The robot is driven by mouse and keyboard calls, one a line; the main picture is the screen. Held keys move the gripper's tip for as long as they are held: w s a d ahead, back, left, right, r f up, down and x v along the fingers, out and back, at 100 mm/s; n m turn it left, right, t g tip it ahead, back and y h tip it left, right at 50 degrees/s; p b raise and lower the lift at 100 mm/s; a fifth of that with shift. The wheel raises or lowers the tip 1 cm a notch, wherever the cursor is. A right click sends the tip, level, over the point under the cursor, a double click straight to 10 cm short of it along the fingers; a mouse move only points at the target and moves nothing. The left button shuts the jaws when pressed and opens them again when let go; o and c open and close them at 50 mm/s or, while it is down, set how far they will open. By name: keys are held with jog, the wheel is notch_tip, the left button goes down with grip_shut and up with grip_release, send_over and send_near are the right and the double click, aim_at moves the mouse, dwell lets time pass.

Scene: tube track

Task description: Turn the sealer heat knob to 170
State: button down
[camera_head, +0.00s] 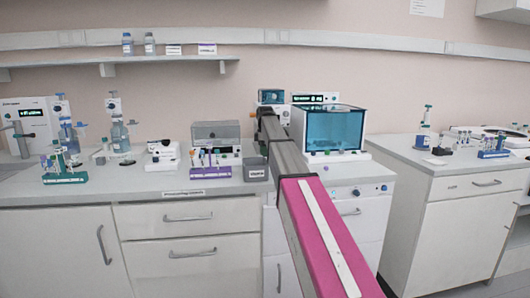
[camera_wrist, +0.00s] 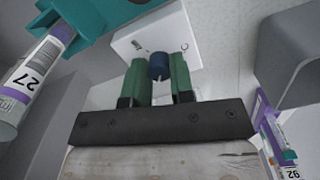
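In the wrist view, a dark blue round knob (camera_wrist: 159,67) with a pale mark sits on a white panel (camera_wrist: 130,44). Small dark markings show on the panel, among them a "C". The number the knob points at is too small to read. My gripper (camera_wrist: 160,72) has its two green fingers on either side of the knob, and no clear gap shows between them and it. In the head view my arm hides the gripper and the knob, so I cannot tell there which device the panel belongs to.
In the wrist view, a teal part (camera_wrist: 92,18) and a tube labelled 27 (camera_wrist: 32,80) are close on the left. A grey box (camera_wrist: 290,55) is close on the right. In the head view, a teal-windowed device (camera_head: 335,128) stands right of my arm, and a grey-lidded device (camera_head: 216,133) left.

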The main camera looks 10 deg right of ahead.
jog(key=shift+m, duration=0.3)
jog(key=m, duration=0.5)
jog(key=shift+m, duration=0.3)
jog(key=m, duration=0.5)
jog(key=shift+m, duration=0.4)
jog(key=c, duration=1)
grip_release()
jog(key=shift+r, duration=5.45)
